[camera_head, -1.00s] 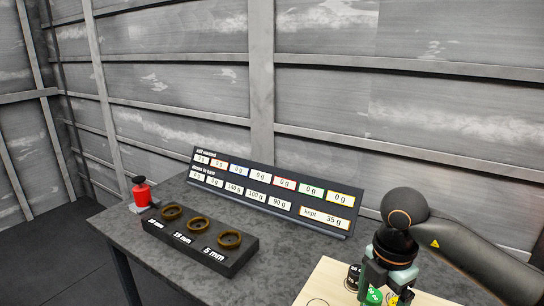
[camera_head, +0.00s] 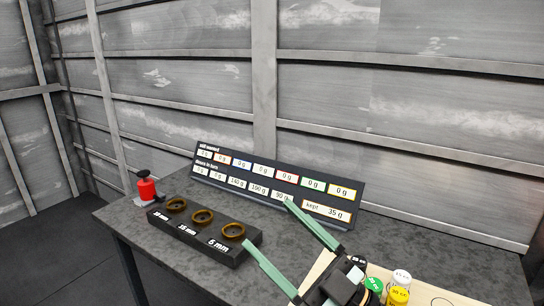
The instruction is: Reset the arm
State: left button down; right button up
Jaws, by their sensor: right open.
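My right gripper (camera_head: 268,223) is open and empty. Its two long green fingers are spread wide and point up and left over the table, from a dark body at the bottom of the head view. One fingertip overlaps the lower edge of the display board (camera_head: 233,186) in the picture. The other is beside the right end of the black block (camera_head: 204,245). I cannot tell whether either touches. My left gripper is not in view.
The block holds three brown rings, one of them (camera_head: 233,230) at its "5 mm" end. A red object (camera_head: 146,188) stands left of it. White (camera_head: 401,278), yellow (camera_head: 397,296) and green-topped (camera_head: 374,285) containers stand on a pale board beside my gripper.

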jog(key=w+d+f+m+t+h, duration=0.2)
jog(key=d+f+m+t+h, duration=0.15)
jog(key=d+m+h, duration=0.35)
jog(key=w+d+f+m+t+h, duration=0.35)
jog(key=f+m+h, duration=0.2)
jog(key=h, duration=0.25)
jog(key=s+d+f+m+g+h, duration=0.35)
jog(key=d+f+g, duration=0.2)
jog(key=f, duration=0.35)
jog(key=s+d+f+g+h, duration=0.1)
jog(key=s+d+f+g, duration=0.1)
jog(key=s+f+g, duration=0.6)
jog(key=s+d+f+g, duration=0.2)
jog(key=s+f+g, duration=0.2)
jog(key=s+f, duration=0.8)
jog(key=w+a+f+t+y, duration=0.1)
jog(key=w+a+f+t, duration=0.2)
jog(key=f+t, duration=0.3)
jog(key=shift+a+f+n+y, duration=0.4)
jog(key=shift+a+f, duration=0.2)
jog(key=shift+f, duration=0.95)
jog(key=shift+w, duration=0.1)
